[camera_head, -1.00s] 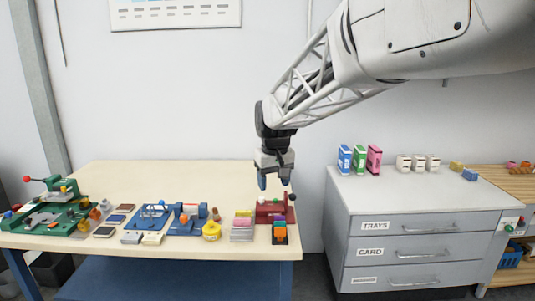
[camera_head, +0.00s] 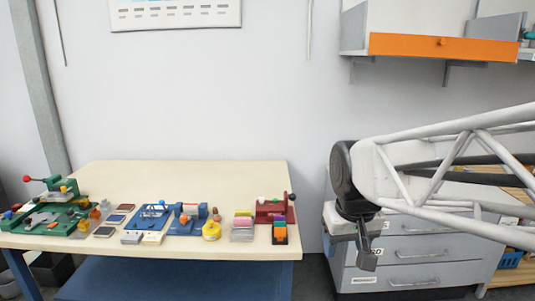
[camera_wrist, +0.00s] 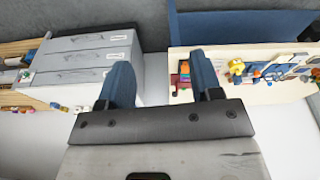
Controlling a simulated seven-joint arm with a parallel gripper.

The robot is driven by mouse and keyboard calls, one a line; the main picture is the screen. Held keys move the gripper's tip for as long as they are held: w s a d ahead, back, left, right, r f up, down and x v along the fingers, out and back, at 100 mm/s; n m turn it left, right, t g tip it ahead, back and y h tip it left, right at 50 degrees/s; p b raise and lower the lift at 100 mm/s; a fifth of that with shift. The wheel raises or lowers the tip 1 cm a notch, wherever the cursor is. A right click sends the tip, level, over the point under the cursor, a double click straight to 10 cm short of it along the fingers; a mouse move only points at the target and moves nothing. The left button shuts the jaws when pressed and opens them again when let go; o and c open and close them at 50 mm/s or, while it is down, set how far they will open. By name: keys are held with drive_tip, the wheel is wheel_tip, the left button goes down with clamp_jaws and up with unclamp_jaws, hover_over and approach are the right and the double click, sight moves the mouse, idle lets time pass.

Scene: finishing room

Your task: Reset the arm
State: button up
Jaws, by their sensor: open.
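My gripper (camera_head: 368,258) hangs in front of the grey drawer cabinet in the head view, right of the workbench. It points down and is apart from the bench. In the wrist view my gripper (camera_wrist: 160,85) shows two blue fingers spread wide with nothing between them. The gap between the fingers looks onto grey floor and wall. My arm reaches in from the right edge of the head view and hides most of the cabinet top.
The workbench (camera_head: 130,178) carries a green fixture (camera_head: 50,213), a blue fixture (camera_head: 152,216), a yellow round part (camera_head: 211,230) and a red press (camera_head: 272,209) along its front. The grey drawer cabinet (camera_head: 415,254) stands close behind my gripper. An orange-fronted shelf (camera_head: 440,46) hangs above. The bench's back is clear.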

drive_tip(key=s+d+f, duration=0.1)
drive_tip(key=s+f, duration=0.1)
drive_tip(key=s, duration=0.4)
drive_tip(key=s+d+f+m, duration=0.1)
drive_tip(key=s+d+f, duration=0.1)
drive_tip(key=s, duration=0.4)
drive_tip(key=shift+d+f, duration=0.2)
drive_tip(key=shift+f, duration=0.4)
